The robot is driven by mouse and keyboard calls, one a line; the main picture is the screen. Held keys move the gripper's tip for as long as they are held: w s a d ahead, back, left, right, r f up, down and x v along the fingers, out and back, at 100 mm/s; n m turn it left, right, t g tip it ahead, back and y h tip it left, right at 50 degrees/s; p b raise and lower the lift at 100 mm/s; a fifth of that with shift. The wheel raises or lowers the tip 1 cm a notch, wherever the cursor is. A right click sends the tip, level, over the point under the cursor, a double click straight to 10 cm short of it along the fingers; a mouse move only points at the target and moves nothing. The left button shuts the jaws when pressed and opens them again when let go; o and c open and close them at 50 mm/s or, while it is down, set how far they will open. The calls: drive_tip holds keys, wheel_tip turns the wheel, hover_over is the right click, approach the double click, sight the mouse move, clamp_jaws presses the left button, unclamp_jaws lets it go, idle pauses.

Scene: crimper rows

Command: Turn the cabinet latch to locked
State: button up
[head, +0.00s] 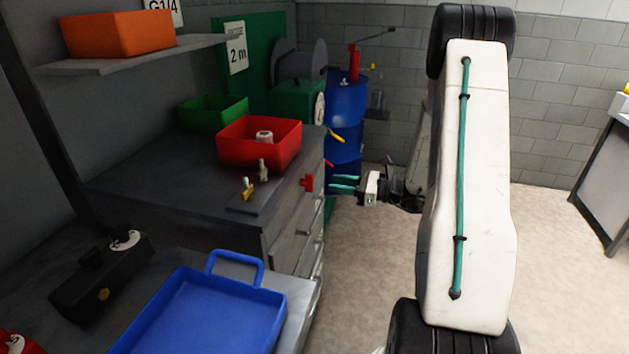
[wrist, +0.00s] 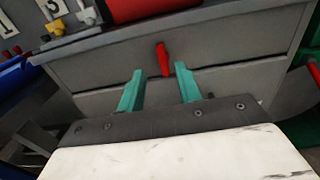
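The cabinet latch (head: 307,183) is a small red handle on the front of the grey drawer cabinet (head: 285,236), near its top right. In the wrist view the red latch (wrist: 163,58) stands nearly upright, tilted slightly, on the upper drawer front. My gripper (head: 344,183) has teal fingers and is to the right of the latch in the head view, pointing at the cabinet. In the wrist view the gripper (wrist: 160,88) is open, with the latch beyond the fingertips and roughly between them. Nothing is held. I see no lock marking.
A red bin (head: 242,153) and a small plate with fittings (head: 247,202) are on the cabinet top. A blue tray (head: 210,318) lies on the nearer bench. A blue drum (head: 345,106) stands behind. The floor (head: 361,262) right of the cabinet is clear.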

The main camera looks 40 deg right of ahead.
sight(309, 183)
drive_tip(key=x, duration=0.7)
drive_tip(key=shift+w+a, duration=0.15)
drive_tip(key=shift+w, duration=0.15)
clamp_jaws()
